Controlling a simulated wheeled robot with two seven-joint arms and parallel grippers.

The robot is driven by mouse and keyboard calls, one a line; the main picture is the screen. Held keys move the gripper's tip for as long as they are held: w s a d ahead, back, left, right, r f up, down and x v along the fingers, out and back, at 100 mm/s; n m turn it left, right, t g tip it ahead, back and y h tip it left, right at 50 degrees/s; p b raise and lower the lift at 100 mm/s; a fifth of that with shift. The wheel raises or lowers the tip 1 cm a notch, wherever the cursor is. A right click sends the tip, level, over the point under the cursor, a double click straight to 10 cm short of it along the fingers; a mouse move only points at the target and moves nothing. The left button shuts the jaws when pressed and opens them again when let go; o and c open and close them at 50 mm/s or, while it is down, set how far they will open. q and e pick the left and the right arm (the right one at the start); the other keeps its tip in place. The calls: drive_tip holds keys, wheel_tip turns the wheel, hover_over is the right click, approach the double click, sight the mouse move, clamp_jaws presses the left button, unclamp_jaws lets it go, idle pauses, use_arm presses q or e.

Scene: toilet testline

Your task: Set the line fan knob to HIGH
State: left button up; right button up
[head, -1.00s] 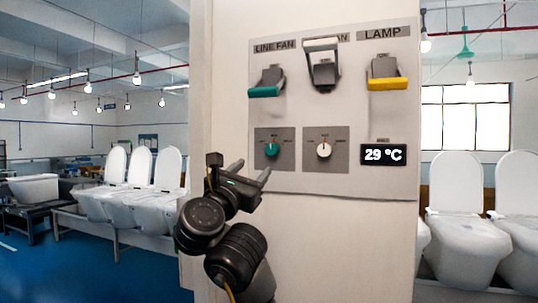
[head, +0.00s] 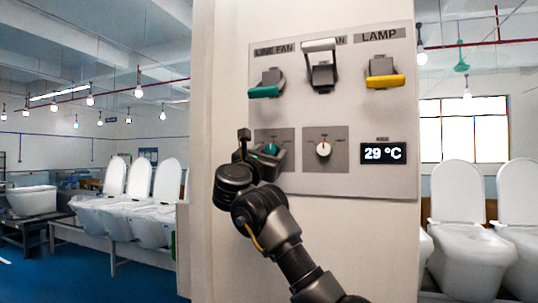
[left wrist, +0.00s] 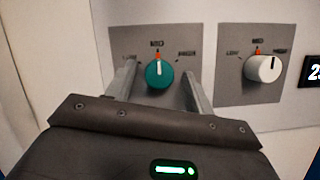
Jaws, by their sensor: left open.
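The teal line fan knob (head: 271,149) sits on a grey plate under the LINE FAN label at the left of the wall panel. In the left wrist view the knob (left wrist: 160,75) shows a white pointer aimed up at the middle mark, with blurred labels left, above and right. My left gripper (left wrist: 159,70) is open, with one finger on each side of the knob; I cannot tell whether either finger touches it. In the head view the left gripper (head: 266,157) partly covers the knob's plate. My right gripper is not in view.
A white knob (head: 323,149) is just right of the teal one. Above are a teal-handled switch (head: 266,84), a white-handled one (head: 321,70) and a yellow-handled one (head: 384,77). A display (head: 384,154) reads 29 °C. White toilets line both sides.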

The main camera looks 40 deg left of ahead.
use_arm(q)
drive_tip(key=c, duration=1)
drive_tip(key=shift+a+f+m+b, duration=0.1)
drive_tip(key=shift+f+m+b, duration=0.1)
drive_tip(key=shift+m+b, duration=0.6)
drive_tip(key=m+h+b, duration=0.2)
drive_tip(key=m+b, duration=0.1)
drive_tip(key=m, duration=0.2)
drive_tip(key=m+g+h+b, duration=0.1)
drive_tip(key=m+h+b, duration=0.2)
drive_tip(key=m+b, duration=0.1)
drive_tip(key=shift+s+a+r+m, duration=0.1)
drive_tip(key=shift+a+m, duration=0.1)
drive_tip(key=shift+m, duration=0.2)
drive_tip(key=shift+r+m+g+h+b, duration=0.1)
drive_tip(key=shift+m+g+h+b, duration=0.3)
drive_tip(key=shift+m, duration=0.55)
drive_tip(key=shift+r+m+g+h+b, duration=0.1)
drive_tip(key=shift+m+h+b, duration=0.1)
drive_tip(key=shift+m+b, duration=0.55)
drive_tip(key=shift+m, duration=0.4)
drive_tip(key=o, duration=1)
drive_tip(key=shift+r, duration=0.1)
